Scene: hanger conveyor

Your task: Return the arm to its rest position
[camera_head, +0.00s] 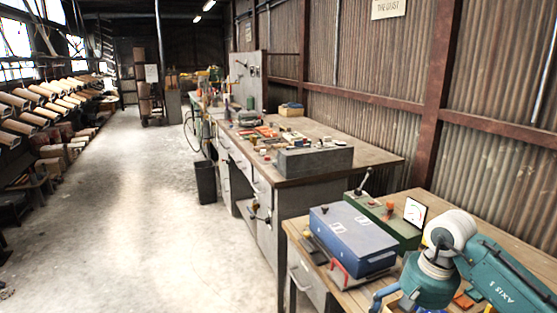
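Neither my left gripper nor my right gripper shows in the head view, and I can make out no part of either arm for sure. No hanger and no conveyor are in view.
A workbench (375,157) with tools runs along the right wall. In front of it a lower bench (302,238) holds a blue box (352,240), a green box (388,218) and a teal and white jointed machine (436,265). A dark bin (206,182) stands beside the workbench. The floor (135,215) is open.

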